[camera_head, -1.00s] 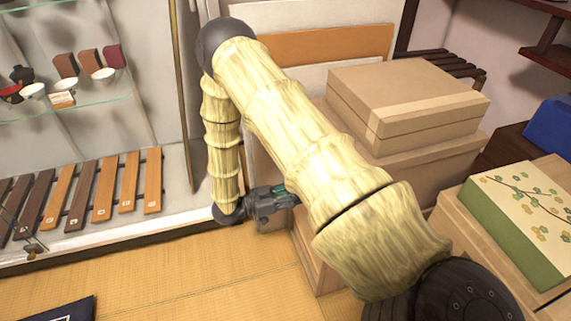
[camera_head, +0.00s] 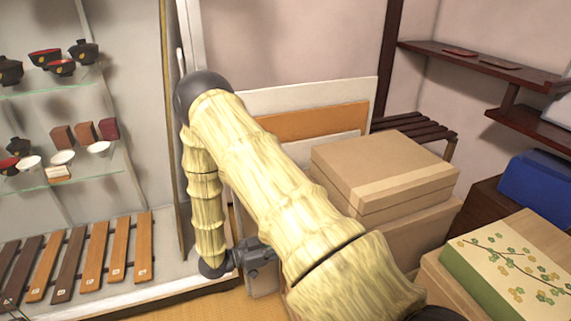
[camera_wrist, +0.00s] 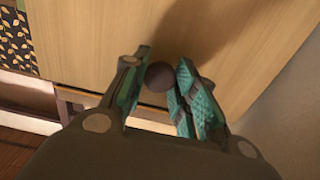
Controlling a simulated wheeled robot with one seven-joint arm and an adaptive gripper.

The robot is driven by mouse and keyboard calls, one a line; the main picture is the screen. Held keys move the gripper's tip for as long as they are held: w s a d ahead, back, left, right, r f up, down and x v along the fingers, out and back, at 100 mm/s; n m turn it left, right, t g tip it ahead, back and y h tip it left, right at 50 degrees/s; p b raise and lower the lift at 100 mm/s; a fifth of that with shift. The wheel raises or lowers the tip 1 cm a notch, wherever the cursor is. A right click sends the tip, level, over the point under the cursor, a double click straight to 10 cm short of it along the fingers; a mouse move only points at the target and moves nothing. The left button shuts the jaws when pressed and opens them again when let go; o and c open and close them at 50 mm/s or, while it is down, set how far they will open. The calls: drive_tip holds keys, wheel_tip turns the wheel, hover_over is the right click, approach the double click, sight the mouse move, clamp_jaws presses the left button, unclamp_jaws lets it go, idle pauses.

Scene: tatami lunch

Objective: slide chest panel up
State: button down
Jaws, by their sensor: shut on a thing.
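In the wrist view a light wooden panel (camera_wrist: 215,40) fills the upper middle, with a small dark round knob (camera_wrist: 159,77) on it. My gripper (camera_wrist: 160,72) has its teal-padded fingers on either side of the knob, shut on it. In the head view my gripper (camera_head: 258,262) is low, beside the stack of boxes. Its fingertips, the knob and most of the panel are hidden there behind my bamboo-like arm.
Cardboard boxes (camera_head: 385,165) stand right of my arm. A floral-topped box (camera_head: 520,270) is at lower right. Flat boards (camera_head: 315,122) lean on the back wall. A glass-shelved cabinet (camera_head: 70,175) with bowls stands left. Little tatami floor (camera_head: 205,307) shows.

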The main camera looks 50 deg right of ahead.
drive_tip(key=c, duration=1.1)
unclamp_jaws()
drive_tip(key=v, duration=1.2)
